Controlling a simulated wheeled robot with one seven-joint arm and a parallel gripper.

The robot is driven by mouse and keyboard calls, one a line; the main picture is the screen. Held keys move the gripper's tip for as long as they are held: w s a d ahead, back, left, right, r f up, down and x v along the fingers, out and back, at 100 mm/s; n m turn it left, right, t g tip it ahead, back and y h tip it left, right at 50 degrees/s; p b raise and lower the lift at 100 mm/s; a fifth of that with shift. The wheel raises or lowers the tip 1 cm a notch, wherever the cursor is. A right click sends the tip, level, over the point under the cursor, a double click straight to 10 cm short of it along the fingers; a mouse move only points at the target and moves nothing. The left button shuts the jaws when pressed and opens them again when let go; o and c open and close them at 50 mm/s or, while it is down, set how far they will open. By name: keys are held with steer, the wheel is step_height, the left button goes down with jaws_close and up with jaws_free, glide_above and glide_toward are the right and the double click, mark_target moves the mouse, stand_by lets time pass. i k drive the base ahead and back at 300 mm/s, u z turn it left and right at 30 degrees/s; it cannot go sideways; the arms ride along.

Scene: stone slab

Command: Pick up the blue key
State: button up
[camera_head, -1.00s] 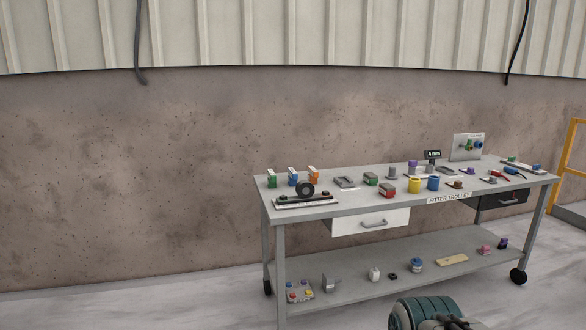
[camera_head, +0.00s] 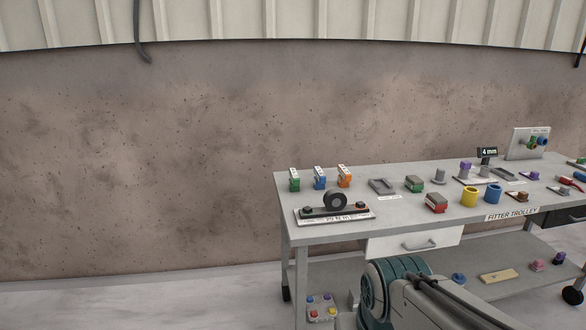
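A small upright blue piece with a white, lettered upper part (camera_head: 319,179) stands at the back left of the trolley's grey top (camera_head: 365,221); it is the piece that best fits the blue key, though its shape is too small to be sure. A green piece (camera_head: 294,180) stands just left of it and an orange one (camera_head: 344,177) just right, both with similar white labels. My arm shows at the bottom, in front of the trolley. My gripper is not in view.
A dark wheel-shaped fixture (camera_head: 335,202) on a white labelled plate stands in front of the coloured pieces. A grey tray (camera_head: 382,187), red block (camera_head: 436,203), yellow cup (camera_head: 470,197) and blue cup (camera_head: 492,194) stand to the right. A white drawer (camera_head: 440,241) sits below.

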mark_target(320, 181)
steer(key=i, duration=1.9)
steer(key=z, duration=0.2)
